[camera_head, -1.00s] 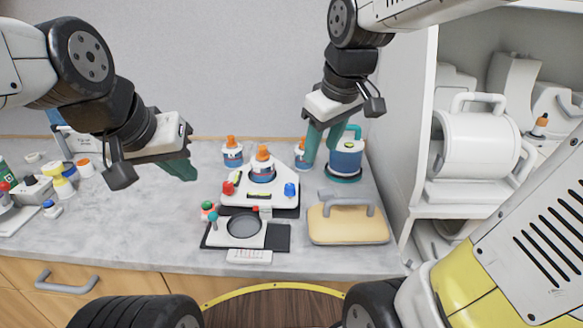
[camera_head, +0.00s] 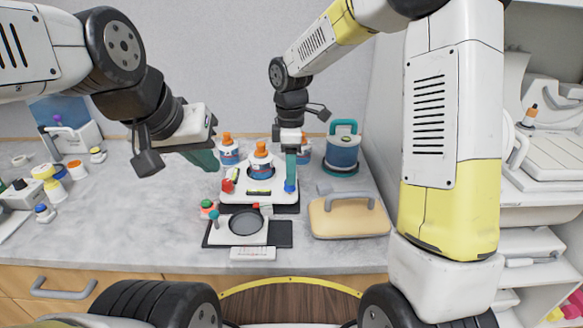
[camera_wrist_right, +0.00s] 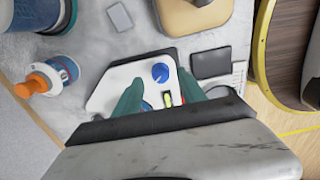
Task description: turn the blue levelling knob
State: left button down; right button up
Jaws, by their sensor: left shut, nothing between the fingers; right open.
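The blue knob (camera_head: 290,187) sits at the right corner of a white levelling plate (camera_head: 262,198), with a red knob (camera_head: 227,186) at its left corner. In the right wrist view the blue knob (camera_wrist_right: 160,72) shows its round top with a pointer mark, just beyond and between the two fingertips. My right gripper (camera_head: 291,178) points down above the knob; it is open, its green fingers (camera_wrist_right: 160,88) apart on either side. Whether they touch the knob I cannot tell. My left gripper (camera_head: 208,165) is shut and empty, in the air left of the plate.
An orange-capped bottle (camera_head: 261,162) stands on the plate. A blue canister (camera_head: 342,153) stands at back right and a tan block with grey handle (camera_head: 348,216) at right. A black-based stand (camera_head: 247,230) lies in front.

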jog(key=shift+f, duration=1.65)
jog(key=shift+c, duration=0.5)
grip_shut()
jog(key=m, duration=0.6)
jog(key=shift+s, duration=0.1)
jog(key=m, duration=0.7)
jog(key=shift+s, duration=0.1)
jog(key=shift+y, duration=0.3)
